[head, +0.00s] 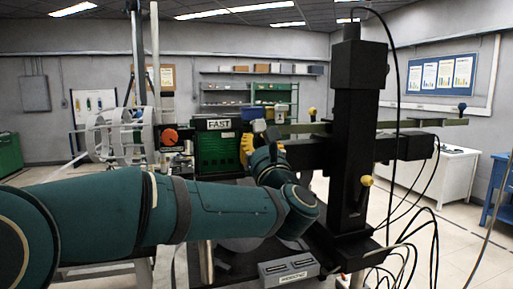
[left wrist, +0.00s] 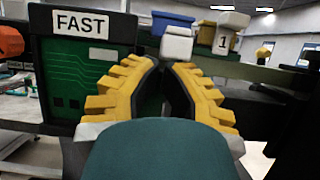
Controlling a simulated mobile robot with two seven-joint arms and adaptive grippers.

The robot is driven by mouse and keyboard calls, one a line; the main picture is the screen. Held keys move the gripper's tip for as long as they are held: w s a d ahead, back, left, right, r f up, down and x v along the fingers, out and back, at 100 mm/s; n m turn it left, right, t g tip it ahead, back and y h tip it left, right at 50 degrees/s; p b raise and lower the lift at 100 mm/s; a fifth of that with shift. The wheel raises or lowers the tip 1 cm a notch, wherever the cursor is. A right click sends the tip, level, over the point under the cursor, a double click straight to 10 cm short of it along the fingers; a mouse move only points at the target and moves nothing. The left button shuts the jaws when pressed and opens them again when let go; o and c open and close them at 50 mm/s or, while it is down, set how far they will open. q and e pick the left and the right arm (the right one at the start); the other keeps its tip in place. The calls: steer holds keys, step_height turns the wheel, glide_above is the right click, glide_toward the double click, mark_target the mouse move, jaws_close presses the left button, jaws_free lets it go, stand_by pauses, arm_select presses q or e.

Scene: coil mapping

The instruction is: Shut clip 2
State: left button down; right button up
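My left gripper (head: 247,148) is in the middle of the head view, just right of the green panel marked FAST. In the left wrist view its two yellow-padded fingers (left wrist: 166,66) stand apart with a narrow gap and nothing visible between them. A blue block with a white block (left wrist: 177,44) below it shows just beyond the fingertips. I cannot read a number on it, so I cannot tell whether it is clip 2. To its right is a white label marked 1 (left wrist: 222,42) on a yellow-and-white piece. My right gripper is not in view.
The FAST panel (left wrist: 88,85) stands close to the left of the fingers. A dark horizontal rail (head: 305,128) runs behind the gripper to a black column (head: 357,130). A clear coil drum (head: 115,135) and an orange knob (head: 169,137) are at left. Cables hang at right.

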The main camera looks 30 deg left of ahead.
mark_target(256, 123)
arm_select(q)
steer(key=r+g+h+p, duration=0.2)
steer(key=r+h+p, duration=0.1)
steer(key=r+g+h+p, duration=0.1)
steer(key=g+h+p, duration=0.1)
steer(key=shift+s+d+r, duration=0.15)
steer(key=shift+s+d, duration=0.1)
steer(key=shift+d, duration=0.15)
steer(key=g+h+p, duration=0.1)
steer(key=p, duration=0.1)
steer(key=r+g+h+p, duration=0.1)
steer(key=p, duration=0.2)
steer(key=shift+w+a+r+h, duration=0.1)
steer(key=shift+w+a+h, duration=0.1)
steer(key=shift+w+h, duration=0.1)
steer(key=shift+s+r, duration=0.1)
steer(key=shift+r+p, duration=0.75)
